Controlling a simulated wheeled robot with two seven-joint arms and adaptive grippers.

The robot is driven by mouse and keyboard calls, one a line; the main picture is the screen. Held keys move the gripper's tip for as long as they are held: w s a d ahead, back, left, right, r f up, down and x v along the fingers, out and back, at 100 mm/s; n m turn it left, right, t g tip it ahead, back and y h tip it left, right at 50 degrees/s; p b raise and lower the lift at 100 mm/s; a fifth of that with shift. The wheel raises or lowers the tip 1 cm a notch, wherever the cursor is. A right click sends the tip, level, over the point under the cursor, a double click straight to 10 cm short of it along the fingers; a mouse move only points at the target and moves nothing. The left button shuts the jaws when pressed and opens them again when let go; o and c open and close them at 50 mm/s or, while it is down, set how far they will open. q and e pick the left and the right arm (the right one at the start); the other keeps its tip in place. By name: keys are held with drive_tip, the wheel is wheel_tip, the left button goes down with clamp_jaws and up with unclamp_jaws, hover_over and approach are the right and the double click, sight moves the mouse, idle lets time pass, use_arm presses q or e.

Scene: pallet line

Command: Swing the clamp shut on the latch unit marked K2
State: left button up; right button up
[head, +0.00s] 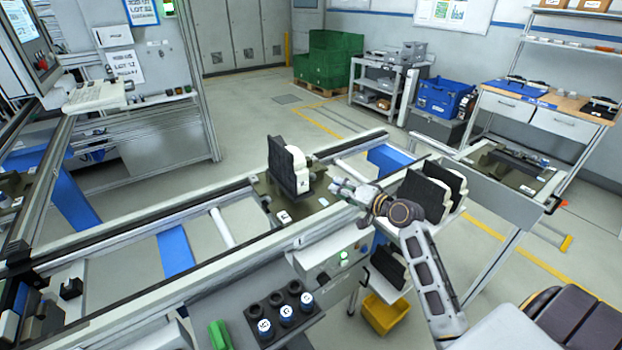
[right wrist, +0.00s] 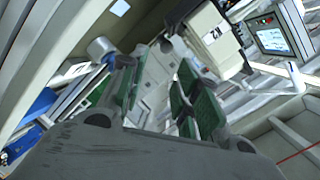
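A latch unit (head: 303,172) with a black upright plate and a white rounded body stands on a pallet (head: 318,203) on the line. A small white tag (head: 284,216) lies at its front; I cannot read it in the head view. In the right wrist view a white block (right wrist: 212,38) carries a dark marking that looks like an upside-down K2. My right gripper (head: 343,188) is just right of the unit, apart from it as far as I can see. Its green-padded fingers (right wrist: 158,98) are spread, with nothing clearly held. The clamp's position is unclear. My left gripper is out of view.
More black-and-white units (head: 433,190) stand right of my right wrist. A box with a lit green button (head: 343,256) and a holder with several cups (head: 265,325) are in front of the line. A yellow bin (head: 385,313) sits low. Rails (head: 140,222) run left.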

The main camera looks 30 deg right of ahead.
sight(315, 178)
drive_tip(key=shift+a+r, duration=0.25)
drive_tip(key=shift+w, duration=0.1)
idle(0.4)
drive_tip(key=shift+a+p+x, duration=0.1)
drive_tip(key=shift+p+x, duration=0.35)
drive_tip(key=shift+x, duration=2.95)
drive_tip(key=shift+a+p+x, duration=0.15)
drive_tip(key=shift+p+x, duration=0.25)
drive_tip(key=shift+x, duration=3)
drive_tip(key=shift+r, duration=0.15)
drive_tip(key=shift+c, duration=0.4)
clamp_jaws()
